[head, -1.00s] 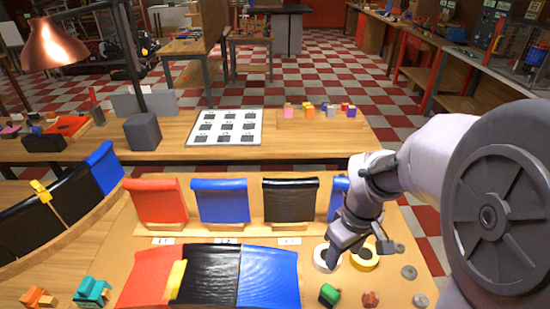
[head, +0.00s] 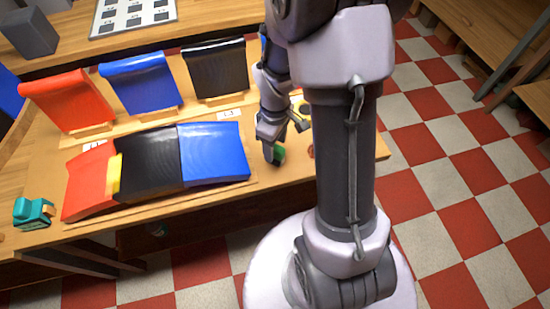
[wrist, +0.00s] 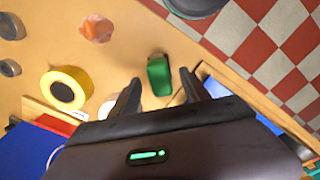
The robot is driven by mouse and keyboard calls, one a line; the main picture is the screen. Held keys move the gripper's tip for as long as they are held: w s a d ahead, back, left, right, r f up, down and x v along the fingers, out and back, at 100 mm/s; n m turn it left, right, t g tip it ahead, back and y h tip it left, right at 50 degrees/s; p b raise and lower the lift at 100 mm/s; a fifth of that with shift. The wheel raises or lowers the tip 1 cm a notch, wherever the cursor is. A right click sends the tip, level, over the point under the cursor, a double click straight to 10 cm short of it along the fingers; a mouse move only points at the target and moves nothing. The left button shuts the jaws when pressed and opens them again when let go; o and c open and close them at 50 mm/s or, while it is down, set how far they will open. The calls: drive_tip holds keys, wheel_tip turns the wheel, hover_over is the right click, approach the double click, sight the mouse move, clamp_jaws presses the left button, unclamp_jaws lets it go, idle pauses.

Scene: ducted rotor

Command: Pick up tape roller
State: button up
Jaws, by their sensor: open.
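A small green block-like object (wrist: 159,76) lies on the tan table, ahead of and between my open fingers in the wrist view. In the head view the green object (head: 278,156) is just below my gripper (head: 282,130). My gripper (wrist: 160,88) is open and empty; I cannot tell its exact height above the table. A yellow tape ring (wrist: 66,91) lies to the left, with a white ring (wrist: 106,109) partly hidden by a finger. A teal dispenser-like object (head: 34,213) stands at the table's left front. I cannot tell which is the tape roller.
Red, black and blue curved panels (head: 150,165) lie left of my gripper, with a yellow piece (head: 113,176) on them. Upright panels (head: 138,82) stand behind. An orange-brown lump (wrist: 96,29) and grey discs lie near the rings. The table's front edge is close.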

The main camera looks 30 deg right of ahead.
drive_tip(key=shift+f, duration=0.9)
drive_tip(key=shift+r, duration=0.2)
clamp_jaws()
wheel_tip(320, 180, up, 4)
drive_tip(key=p, duration=0.2)
drive_tip(key=shift+f+p, duration=0.1)
drive_tip(key=shift+p, duration=0.25)
drive_tip(key=s+a+r+b, duration=0.1)
drive_tip(key=s+a+b, duration=0.5)
drive_tip(key=s+a, duration=0.4)
drive_tip(key=a, duration=0.2)
drive_tip(key=shift+a, duration=0.3)
drive_tip(key=shift+w+r, duration=0.1)
